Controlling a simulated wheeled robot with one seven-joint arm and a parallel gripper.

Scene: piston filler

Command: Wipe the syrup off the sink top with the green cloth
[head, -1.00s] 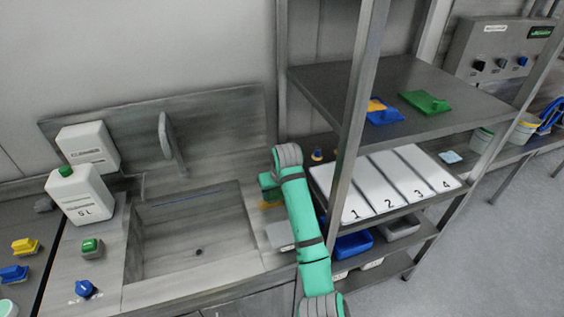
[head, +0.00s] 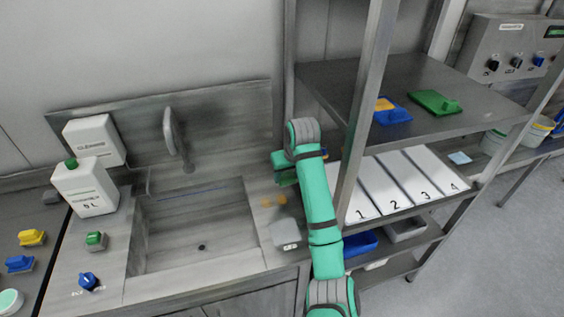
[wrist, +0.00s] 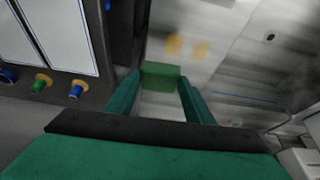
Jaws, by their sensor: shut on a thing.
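The syrup shows as two amber spots (head: 273,201) on the sink top, right of the basin. They also show in the wrist view (wrist: 187,47), just beyond my fingers. My gripper (wrist: 159,82) is shut on the green cloth (wrist: 161,75), a folded block between the two fingertips. In the head view my gripper (head: 284,168) is behind the spots, toward the wall, and partly hidden by my arm. Whether the cloth touches the sink top is unclear.
The sink basin (head: 198,232) lies left of the spots. A small grey item (head: 285,233) is in front of them. The shelf rack (head: 352,110) stands close on the right. A tap (head: 174,135) and white canisters (head: 86,188) are left.

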